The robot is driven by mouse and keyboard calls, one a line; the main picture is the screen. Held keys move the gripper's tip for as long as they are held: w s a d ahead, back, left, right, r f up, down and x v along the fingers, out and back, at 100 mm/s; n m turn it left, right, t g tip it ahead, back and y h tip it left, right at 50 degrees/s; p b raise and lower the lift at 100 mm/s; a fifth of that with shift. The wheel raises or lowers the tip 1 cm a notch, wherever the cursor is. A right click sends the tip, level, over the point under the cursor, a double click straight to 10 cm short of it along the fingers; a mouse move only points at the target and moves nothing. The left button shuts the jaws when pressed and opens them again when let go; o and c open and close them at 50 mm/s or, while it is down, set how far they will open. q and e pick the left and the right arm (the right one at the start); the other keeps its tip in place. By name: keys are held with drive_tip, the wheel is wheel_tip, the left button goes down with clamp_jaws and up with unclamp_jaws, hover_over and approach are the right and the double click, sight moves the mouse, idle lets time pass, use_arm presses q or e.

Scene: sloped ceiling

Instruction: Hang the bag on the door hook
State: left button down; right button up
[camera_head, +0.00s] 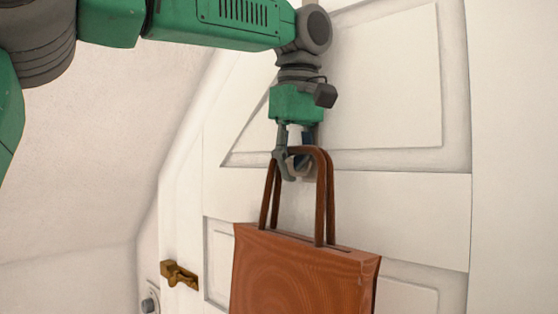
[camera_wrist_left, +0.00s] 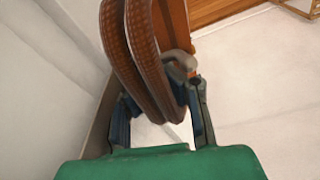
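The brown bag (camera_head: 305,272) hangs upright in front of the white panelled door (camera_head: 400,205), its two looped handles (camera_head: 325,195) pointing up. My left gripper (camera_head: 293,165) points down and has its fingers around the tops of the handles, so the bag hangs from it. In the left wrist view the handles (camera_wrist_left: 140,60) pass between the two fingers (camera_wrist_left: 160,110); the far finger is partly hidden behind them. My right gripper is not in view.
A brass door handle (camera_head: 180,274) sticks out at the lower left, with a round grey fitting (camera_head: 149,303) beside it. A sloped white ceiling (camera_head: 100,170) closes in on the left. The door's right side is clear.

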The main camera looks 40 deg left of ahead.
use_arm(q)
drive_tip(key=shift+r, duration=0.1)
drive_tip(key=shift+d, duration=0.15)
drive_tip(key=c, duration=1.6)
unclamp_jaws()
drive_tip(key=shift+c, duration=0.2)
drive_tip(key=shift+o, duration=0.5)
drive_tip(key=shift+s+r, duration=0.1)
drive_tip(key=shift+s, duration=0.3)
drive_tip(key=shift+w, duration=0.15)
drive_tip(key=shift+f, duration=0.2)
drive_tip(key=shift+r, duration=0.1)
